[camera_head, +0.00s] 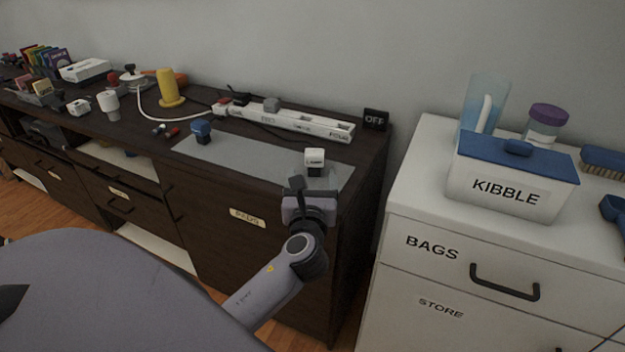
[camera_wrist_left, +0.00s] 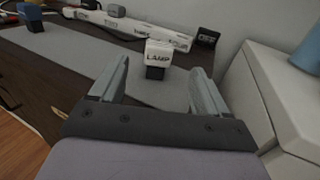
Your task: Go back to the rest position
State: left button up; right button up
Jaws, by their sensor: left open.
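My left gripper (camera_head: 297,186) reaches up to the front edge of the dark cabinet's grey mat, near its right end. In the left wrist view its two fingers (camera_wrist_left: 155,85) are apart with nothing between them. A white plug-like block marked LAMP (camera_wrist_left: 158,55) stands on the mat just beyond the fingertips, apart from them. The LAMP block also shows in the head view (camera_head: 315,160), just above the gripper. My right gripper is in neither view.
A white power strip (camera_head: 290,120) and a black OFF block (camera_head: 375,119) lie behind the mat. A blue plug (camera_head: 201,131) stands on the mat (camera_head: 255,160). To the right, a white cabinet (camera_head: 420,195) carries a KIBBLE box (camera_head: 505,190). A gap separates the two cabinets.

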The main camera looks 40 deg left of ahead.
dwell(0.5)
pick_arm(q)
jog(key=shift+s+f+n, duration=0.25)
jog(key=shift+f+n, duration=0.05)
jog(key=shift+n, duration=0.1)
jog(key=s+d+f+n+g+h, duration=0.35)
jog(key=s+f+n+g, duration=0.25)
jog(key=s+f+n, duration=0.7)
jog(key=s+d+n+g+h, duration=0.5)
jog(key=s+d+n+h, duration=0.3)
jog(key=s+n, duration=0.55)
jog(key=w+d+f+t+h, duration=0.2)
jog(key=w+d+f+t, duration=0.3)
jog(key=w+f+t, duration=0.15)
notch_tip(320, 180, up, 11)
jog(key=a+p, duration=0.1)
jog(key=p, duration=1.2)
jog(key=shift+a+m+y+p, duration=0.3)
jog(key=shift+m+y, duration=0.05)
jog(key=shift+y, duration=0.1)
